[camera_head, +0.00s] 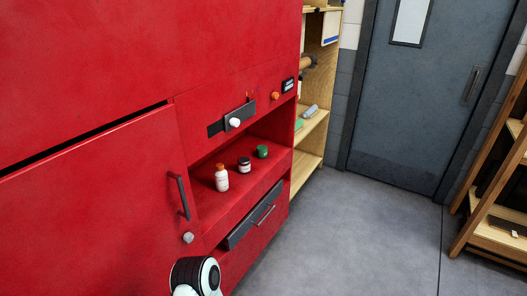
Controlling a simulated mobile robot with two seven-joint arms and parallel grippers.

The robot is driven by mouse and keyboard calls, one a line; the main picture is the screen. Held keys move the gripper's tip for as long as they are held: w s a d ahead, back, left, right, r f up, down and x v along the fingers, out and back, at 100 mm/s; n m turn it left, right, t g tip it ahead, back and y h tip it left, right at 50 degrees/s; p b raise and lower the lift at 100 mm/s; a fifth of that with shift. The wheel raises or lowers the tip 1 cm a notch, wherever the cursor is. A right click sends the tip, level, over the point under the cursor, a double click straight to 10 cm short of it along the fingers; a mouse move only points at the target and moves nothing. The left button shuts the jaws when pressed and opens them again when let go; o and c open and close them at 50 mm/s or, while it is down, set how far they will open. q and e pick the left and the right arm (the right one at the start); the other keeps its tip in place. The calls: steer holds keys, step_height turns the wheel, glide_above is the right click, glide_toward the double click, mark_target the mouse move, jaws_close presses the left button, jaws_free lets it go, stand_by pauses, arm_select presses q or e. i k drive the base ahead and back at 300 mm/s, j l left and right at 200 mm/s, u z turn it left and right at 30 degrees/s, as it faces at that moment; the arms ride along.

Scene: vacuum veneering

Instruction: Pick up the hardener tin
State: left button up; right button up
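Three small containers stand upright on the open shelf (209,198) of the red cabinet. A white bottle with an orange cap (222,180) is at the left. A small dark-lidded tin with a pale band (244,165) is in the middle. A green tin (262,152) is at the right, farther in. Their labels are too small to read, so I cannot tell which is the hardener tin. A white and black link of my own arm shows at the bottom edge, below the shelf. Neither of my grippers is in view.
The red cabinet (90,225) has a door with a dark handle (179,197) left of the shelf and a dark-fronted drawer (255,215) below it. A wooden rack (310,150) stands beyond. Grey floor (350,240) is clear toward the closed door (425,90). Wooden shelving (480,200) stands at right.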

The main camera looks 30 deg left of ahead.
mark_target(244, 162)
steer(key=i, duration=1.65)
steer(key=i+l+u, duration=0.15)
steer(key=i, duration=0.6)
steer(key=i+l+u, duration=0.15)
steer(key=i, duration=0.6)
steer(key=u, duration=1.75)
steer(key=i+l, duration=0.05)
